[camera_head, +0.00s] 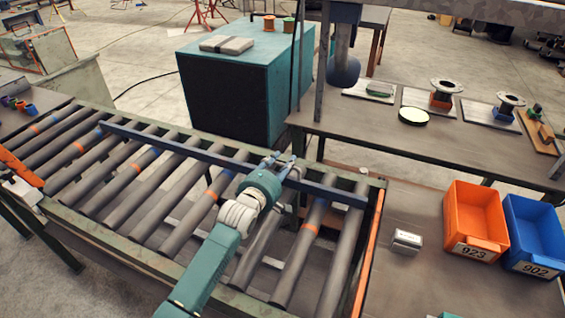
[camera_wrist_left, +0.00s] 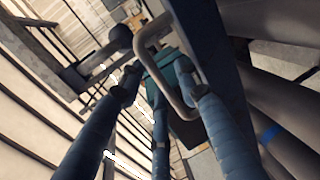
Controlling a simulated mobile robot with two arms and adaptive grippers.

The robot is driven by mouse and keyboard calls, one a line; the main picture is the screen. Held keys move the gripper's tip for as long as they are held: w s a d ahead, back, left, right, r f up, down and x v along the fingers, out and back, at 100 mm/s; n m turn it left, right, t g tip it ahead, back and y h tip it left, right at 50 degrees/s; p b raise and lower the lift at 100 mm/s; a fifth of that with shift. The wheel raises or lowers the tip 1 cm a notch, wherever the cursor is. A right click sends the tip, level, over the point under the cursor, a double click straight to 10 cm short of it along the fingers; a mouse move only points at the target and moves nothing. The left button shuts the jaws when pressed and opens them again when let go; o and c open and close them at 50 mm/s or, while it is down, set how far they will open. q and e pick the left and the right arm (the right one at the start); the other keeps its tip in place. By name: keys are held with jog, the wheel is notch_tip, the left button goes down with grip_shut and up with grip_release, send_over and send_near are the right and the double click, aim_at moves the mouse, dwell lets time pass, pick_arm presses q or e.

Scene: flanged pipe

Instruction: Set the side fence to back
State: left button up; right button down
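The side fence (camera_head: 178,146) is a long blue bar lying across the conveyor rollers, near the conveyor's far rail. My left gripper (camera_head: 283,160) reaches over the rollers from the front and is at the fence, right of its middle. In the left wrist view, the fence (camera_wrist_left: 213,45) runs along the right with a grey loop handle (camera_wrist_left: 146,50) on it. The blue fingers of my left gripper (camera_wrist_left: 160,85) are spread, with the handle near their tips and space around it. I cannot tell whether a finger touches it. My right gripper is not in view.
The conveyor (camera_head: 75,237) has grey rollers, some with orange or blue bands. A teal cabinet (camera_head: 225,100) stands behind it. At right are an orange bin (camera_head: 472,220), a blue bin (camera_head: 535,235) and a small box (camera_head: 406,242). A bench (camera_head: 460,145) with flanged parts stands at the back right.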

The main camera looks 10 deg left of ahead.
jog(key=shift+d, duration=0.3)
